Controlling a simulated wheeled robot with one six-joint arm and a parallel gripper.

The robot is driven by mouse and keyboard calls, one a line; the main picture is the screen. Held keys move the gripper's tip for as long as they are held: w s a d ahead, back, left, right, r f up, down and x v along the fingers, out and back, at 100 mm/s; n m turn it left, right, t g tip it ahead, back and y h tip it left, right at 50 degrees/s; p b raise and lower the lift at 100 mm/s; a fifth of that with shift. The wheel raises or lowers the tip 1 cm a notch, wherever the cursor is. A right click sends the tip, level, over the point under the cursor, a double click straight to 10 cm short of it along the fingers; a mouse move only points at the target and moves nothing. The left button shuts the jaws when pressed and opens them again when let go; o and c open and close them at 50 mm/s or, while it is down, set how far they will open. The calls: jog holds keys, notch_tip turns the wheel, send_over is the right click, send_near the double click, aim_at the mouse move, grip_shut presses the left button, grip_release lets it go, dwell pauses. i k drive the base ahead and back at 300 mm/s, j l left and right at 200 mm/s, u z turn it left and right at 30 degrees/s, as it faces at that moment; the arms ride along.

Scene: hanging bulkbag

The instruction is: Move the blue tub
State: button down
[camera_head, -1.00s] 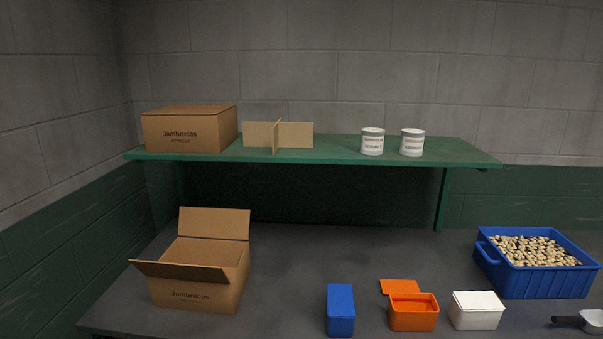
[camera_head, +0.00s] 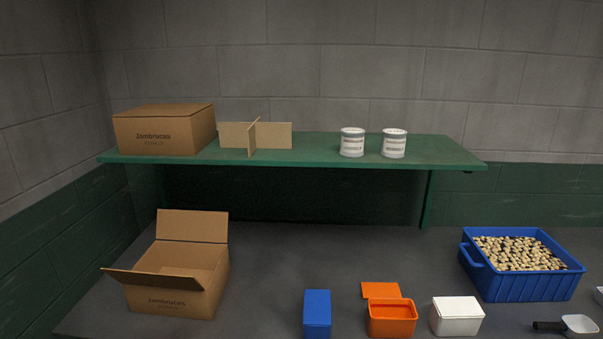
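A small blue tub (camera_head: 317,315) with a blue top stands upright near the front edge of the grey table, in the lower middle of the head view. Its lower end is cut off by the picture's bottom edge. A larger open blue crate (camera_head: 524,285), filled with small pale pieces, stands on the table at the right. My gripper and arm do not show in the head view.
An orange tub (camera_head: 392,322) with its lid off and a white tub (camera_head: 457,326) stand right of the blue tub. A scoop (camera_head: 578,325) lies far right. An open carton (camera_head: 170,301) stands left. A green shelf (camera_head: 310,153) holds a closed carton, dividers and two cans.

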aim_at(310, 332)
jog(key=j+z, duration=0.2)
jog(key=j, duration=1.35)
jog(key=k, duration=0.05)
